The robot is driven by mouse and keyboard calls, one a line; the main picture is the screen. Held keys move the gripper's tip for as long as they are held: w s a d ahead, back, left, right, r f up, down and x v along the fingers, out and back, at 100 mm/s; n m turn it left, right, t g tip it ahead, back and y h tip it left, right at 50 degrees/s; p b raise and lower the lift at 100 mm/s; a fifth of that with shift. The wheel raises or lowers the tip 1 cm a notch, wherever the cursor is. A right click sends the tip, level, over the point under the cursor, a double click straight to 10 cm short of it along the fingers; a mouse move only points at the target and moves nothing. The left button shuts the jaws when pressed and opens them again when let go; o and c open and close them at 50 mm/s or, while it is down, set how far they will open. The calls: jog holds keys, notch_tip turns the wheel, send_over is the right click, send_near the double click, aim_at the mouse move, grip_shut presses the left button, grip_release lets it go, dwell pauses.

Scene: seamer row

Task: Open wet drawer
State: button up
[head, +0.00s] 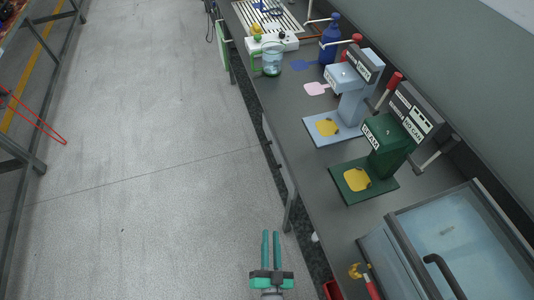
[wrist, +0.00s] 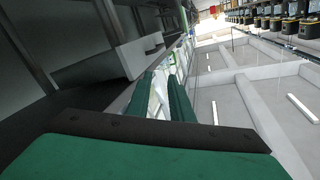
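No drawer labelled wet can be made out. In the wrist view a grey box-like unit (wrist: 105,58) hangs under the bench, with a small pale bar (wrist: 154,49) on its side. It may be a drawer, but I cannot tell. In the head view the bench front (head: 283,178) is seen steeply from above, so any drawer faces there are mostly hidden. My gripper (head: 270,236) is over the floor, left of the bench and apart from it. Its two green fingers, also in the wrist view (wrist: 161,88), stand apart with nothing between them.
The bench carries a green seamer (head: 385,150), a light-blue seamer (head: 352,100), a glass jug (head: 272,58) and a blue bottle (head: 329,40). A glass-lidded cabinet (head: 470,240) with a black handle is at lower right. A bench leg (head: 290,213) stands near my gripper.

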jog(key=w+f+m+t, duration=0.2)
jog(key=w+f+m, duration=0.2)
jog(key=w, duration=1)
jog(key=m, duration=0.3)
send_near(267, 153)
jog(key=shift+t+h, duration=0.3)
jog(key=shift+h, duration=0.1)
jog(key=x, duration=0.3)
jog(key=f+x, duration=0.1)
jog(key=x, duration=0.6)
jog(key=shift+w+a+f, duration=0.15)
jog(key=shift+a+f, duration=0.05)
jog(key=shift+a, duration=0.05)
jog(key=shift+c, duration=0.7)
grip_shut()
